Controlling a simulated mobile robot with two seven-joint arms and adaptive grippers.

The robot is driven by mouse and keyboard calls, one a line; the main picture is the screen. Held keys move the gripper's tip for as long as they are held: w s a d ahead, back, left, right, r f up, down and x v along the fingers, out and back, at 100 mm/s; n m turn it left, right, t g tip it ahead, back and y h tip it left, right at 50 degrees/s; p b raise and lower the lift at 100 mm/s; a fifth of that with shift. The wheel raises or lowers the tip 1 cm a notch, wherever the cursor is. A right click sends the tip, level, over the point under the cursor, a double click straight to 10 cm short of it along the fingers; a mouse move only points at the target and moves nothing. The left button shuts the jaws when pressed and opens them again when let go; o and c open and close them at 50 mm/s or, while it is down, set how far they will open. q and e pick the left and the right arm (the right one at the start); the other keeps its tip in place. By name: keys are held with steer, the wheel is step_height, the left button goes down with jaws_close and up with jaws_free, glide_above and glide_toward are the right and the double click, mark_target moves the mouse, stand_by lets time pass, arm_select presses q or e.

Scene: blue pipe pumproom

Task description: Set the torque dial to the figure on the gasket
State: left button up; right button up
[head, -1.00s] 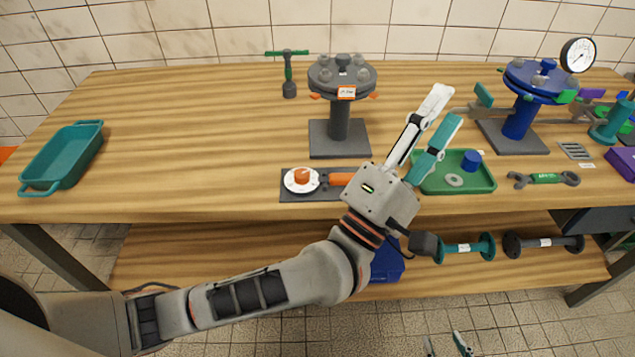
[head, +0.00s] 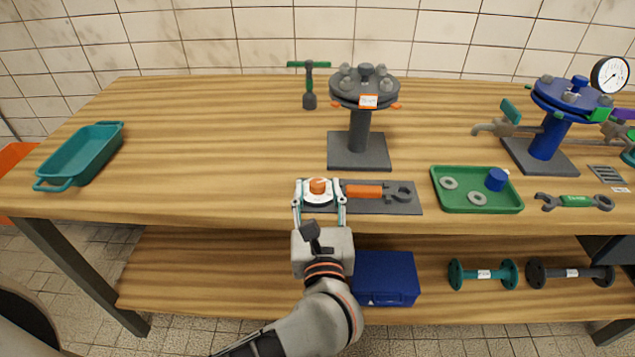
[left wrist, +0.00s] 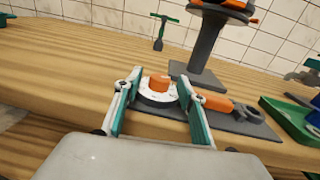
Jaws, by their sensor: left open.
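The torque dial (head: 318,192) is a white disc with an orange knob on a dark plate (head: 405,206) at the table's front edge. It also shows in the left wrist view (left wrist: 159,85). My left gripper (head: 319,197) is open, with one finger on each side of the dial; I cannot tell whether they touch it. An orange-handled wrench (head: 364,191) lies on the same plate. Pale gasket rings (head: 477,198) lie in the green tray (head: 447,204); no figure on them is legible. My right gripper is not in view.
A grey flange stand (head: 359,140) rises behind the dial, with a T-handled tool (head: 309,85) to its left. A blue flange stand (head: 549,140) and a green-handled wrench (head: 574,202) are at the right. A teal tray (head: 82,158) stands at the left; wood between is clear.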

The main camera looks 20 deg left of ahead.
arm_select(q)
steer(key=shift+x, duration=1.4)
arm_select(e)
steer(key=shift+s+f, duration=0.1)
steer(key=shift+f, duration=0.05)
arm_select(q)
steer(key=c, duration=1.1)
steer(key=shift+f+m+t+h+b, duration=0.2)
steer(key=shift+m+t+h+b, duration=0.15)
steer(key=shift+m+h, duration=0.4)
steer(key=shift+c, duration=0.2)
steer(key=shift+m+h, duration=0.25)
steer(key=shift+h, duration=0.5)
steer(key=shift+r+m+t+h+b, duration=0.25)
steer(key=shift+m+h+b, duration=0.25)
steer(key=shift+h, duration=0.4)
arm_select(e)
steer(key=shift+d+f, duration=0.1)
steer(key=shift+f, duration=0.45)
arm_select(q)
steer(key=o, duration=1.1)
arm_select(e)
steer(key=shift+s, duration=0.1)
arm_select(q)
steer(key=shift+o, duration=0.2)
